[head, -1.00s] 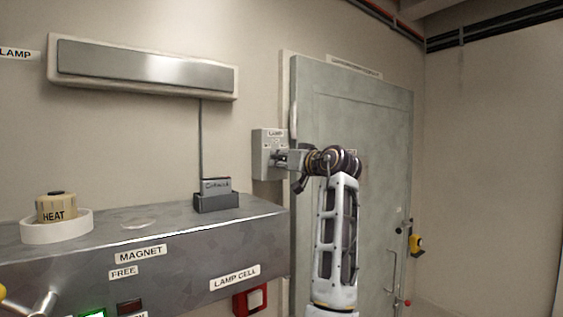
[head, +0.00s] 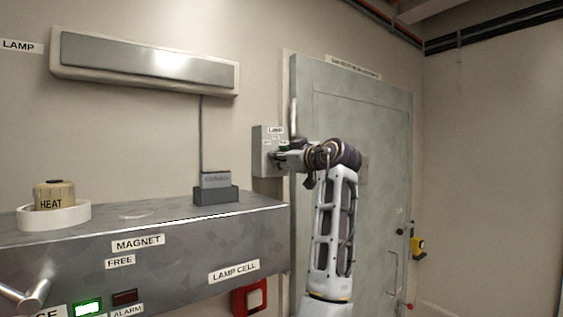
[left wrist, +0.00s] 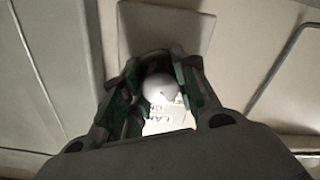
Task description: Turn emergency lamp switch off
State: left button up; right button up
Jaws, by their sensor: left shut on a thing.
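The lamp switch is a grey box (head: 262,150) with a "LAMP" label on the wall beside the door. My left gripper (head: 281,161) reaches its front from the right. In the left wrist view my left gripper (left wrist: 160,92) has its green-padded fingers on both sides of a pale round switch knob (left wrist: 159,87) and is shut on it. A white label (left wrist: 170,122) with upside-down letters shows just below the knob. In the head view the gripper hides the knob, so I cannot tell its setting. My right gripper is not in view.
A long wall lamp (head: 145,63) hangs above a metal cabinet (head: 185,235). A small battery cell (head: 215,181) sits in a dark holder, with a cable up to the lamp. A "HEAT" canister (head: 54,195) stands at left. The grey door (head: 375,200) is shut behind my arm.

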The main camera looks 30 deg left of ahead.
pick_arm(q)
jog(key=shift+s+r+n+b, duration=0.1)
jog(key=shift+r+n+b, duration=0.2)
jog(key=shift+n, duration=0.7)
jog(key=o, duration=0.9)
jog(key=shift+o, duration=0.2)
jog(key=shift+d, duration=0.1)
